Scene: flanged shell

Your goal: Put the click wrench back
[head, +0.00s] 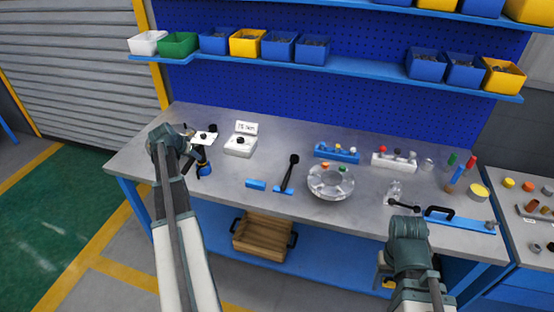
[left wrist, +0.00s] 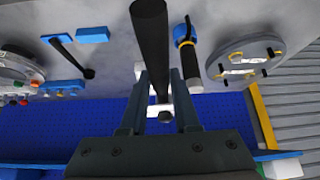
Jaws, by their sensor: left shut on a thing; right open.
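My left gripper (head: 190,137) is over the left end of the bench. In the left wrist view its fingers (left wrist: 160,92) are shut on a long tool with a thick black handle (left wrist: 150,38), which I take to be the click wrench.
A white box with a reading card (head: 240,146) stands right of my left gripper. A blue-banded black tool (head: 204,168) is close by. The round flanged shell (head: 330,183), a blue socket holder (head: 337,154) and a blue rack (head: 462,221) occupy the middle and right. The front left bench is clear.

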